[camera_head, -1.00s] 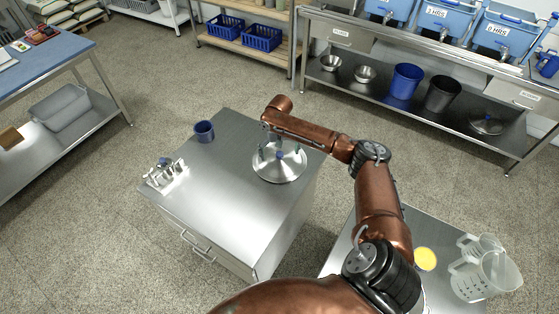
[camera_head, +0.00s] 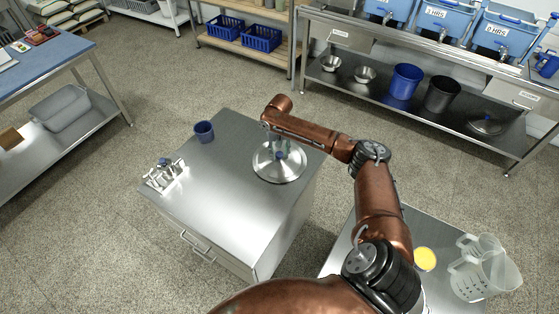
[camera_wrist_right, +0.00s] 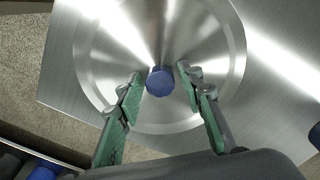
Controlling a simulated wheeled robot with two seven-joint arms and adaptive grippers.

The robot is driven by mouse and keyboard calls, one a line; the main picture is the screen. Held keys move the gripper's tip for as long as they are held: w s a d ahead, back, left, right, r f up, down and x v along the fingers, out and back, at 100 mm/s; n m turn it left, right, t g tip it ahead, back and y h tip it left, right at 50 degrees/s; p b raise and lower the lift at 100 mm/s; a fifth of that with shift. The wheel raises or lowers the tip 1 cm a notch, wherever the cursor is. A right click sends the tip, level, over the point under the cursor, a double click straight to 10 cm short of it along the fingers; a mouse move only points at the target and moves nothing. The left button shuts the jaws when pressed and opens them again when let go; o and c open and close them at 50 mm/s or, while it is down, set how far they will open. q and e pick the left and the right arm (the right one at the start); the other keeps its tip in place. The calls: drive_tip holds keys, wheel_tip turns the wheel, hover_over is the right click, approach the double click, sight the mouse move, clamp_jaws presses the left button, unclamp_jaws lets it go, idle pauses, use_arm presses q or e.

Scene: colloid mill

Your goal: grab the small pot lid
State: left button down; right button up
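A round steel lid (camera_head: 268,172) with a blue knob lies on the steel cabinet top in the head view. My right gripper (camera_head: 280,148) is above it, at the knob. In the right wrist view the blue knob (camera_wrist_right: 160,82) is between the two green-padded fingers of my right gripper (camera_wrist_right: 160,76). A small gap shows on each side of the knob, so the gripper is open and holds nothing. Another lid (camera_head: 487,126) lies on the lower shelf at the right. My left gripper is not in view.
A table at lower right bears clear jugs (camera_head: 487,272) and a yellow-filled round container (camera_head: 424,259). The cabinet's front part is clear.

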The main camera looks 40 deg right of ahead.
drive_tip(key=shift+s+a+f, duration=0.1)
drive_tip(key=shift+s+f, duration=0.15)
drive_tip(key=shift+f, duration=0.2)
clamp_jaws()
drive_tip(key=shift+r, duration=0.15)
